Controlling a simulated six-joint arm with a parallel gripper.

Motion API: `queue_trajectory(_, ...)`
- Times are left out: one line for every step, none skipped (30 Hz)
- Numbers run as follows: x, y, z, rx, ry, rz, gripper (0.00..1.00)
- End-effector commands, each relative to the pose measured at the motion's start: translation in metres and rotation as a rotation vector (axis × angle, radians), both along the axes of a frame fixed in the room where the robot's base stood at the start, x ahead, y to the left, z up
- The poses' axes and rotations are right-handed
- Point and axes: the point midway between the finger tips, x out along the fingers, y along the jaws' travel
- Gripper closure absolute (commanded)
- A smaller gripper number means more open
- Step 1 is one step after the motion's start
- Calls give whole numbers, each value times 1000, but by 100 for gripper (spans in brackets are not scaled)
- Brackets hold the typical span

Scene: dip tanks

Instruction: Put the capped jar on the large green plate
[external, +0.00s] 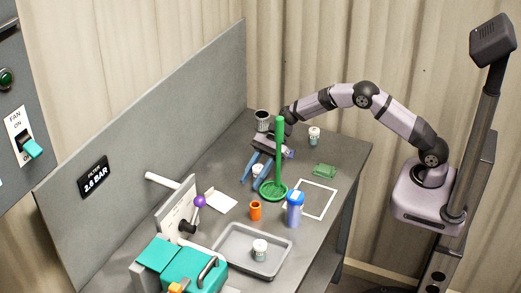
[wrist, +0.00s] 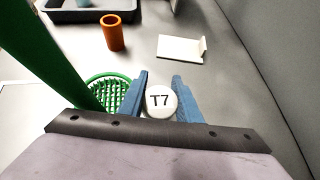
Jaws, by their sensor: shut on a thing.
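My gripper (external: 252,182) is shut on a small jar (external: 257,170) with a white cap. In the wrist view the cap reads T7 (wrist: 160,100) and sits between the blue fingers (wrist: 159,78). I cannot tell whether the jar touches the table. A round green slotted dish (external: 272,192) with a tall green post stands just right of my gripper; in the wrist view the dish (wrist: 105,88) is left of the fingers, partly hidden by the post and gripper. I cannot tell which green thing the large plate is.
An orange cup (external: 255,211), a blue bottle (external: 295,213) and a white card (external: 220,202) stand nearby. A grey tray (external: 222,262) holds another jar (external: 260,250). The green post (external: 279,150) rises close beside my gripper.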

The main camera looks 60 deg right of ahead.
Motion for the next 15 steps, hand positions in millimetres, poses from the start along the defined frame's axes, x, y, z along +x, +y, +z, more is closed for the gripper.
queue_trajectory(0, 0, 2, 1, -1, 1, 96)
queue_trajectory(0, 0, 3, 1, -2, 0, 96)
queue_trajectory(0, 0, 5, 1, -2, 0, 96)
queue_trajectory(0, 0, 7, 0, -3, 1, 96)
queue_trajectory(0, 0, 9, 0, -4, 1, 96)
queue_trajectory(0, 0, 12, 0, -4, 1, 96)
queue_trajectory(0, 0, 14, 0, -3, 1, 96)
queue_trajectory(0, 0, 17, 0, -3, 1, 96)
queue_trajectory(0, 0, 22, 0, -4, 1, 96)
queue_trajectory(0, 0, 25, 0, -5, 1, 96)
queue_trajectory(1, 0, 29, 1, -5, 1, 96)
queue_trajectory(1, 0, 34, 0, -5, 1, 96)
queue_trajectory(1, 0, 39, 0, -5, 1, 96)
queue_trajectory(0, 0, 43, 0, -5, 1, 96)
queue_trajectory(0, 0, 50, 0, -5, 1, 96)
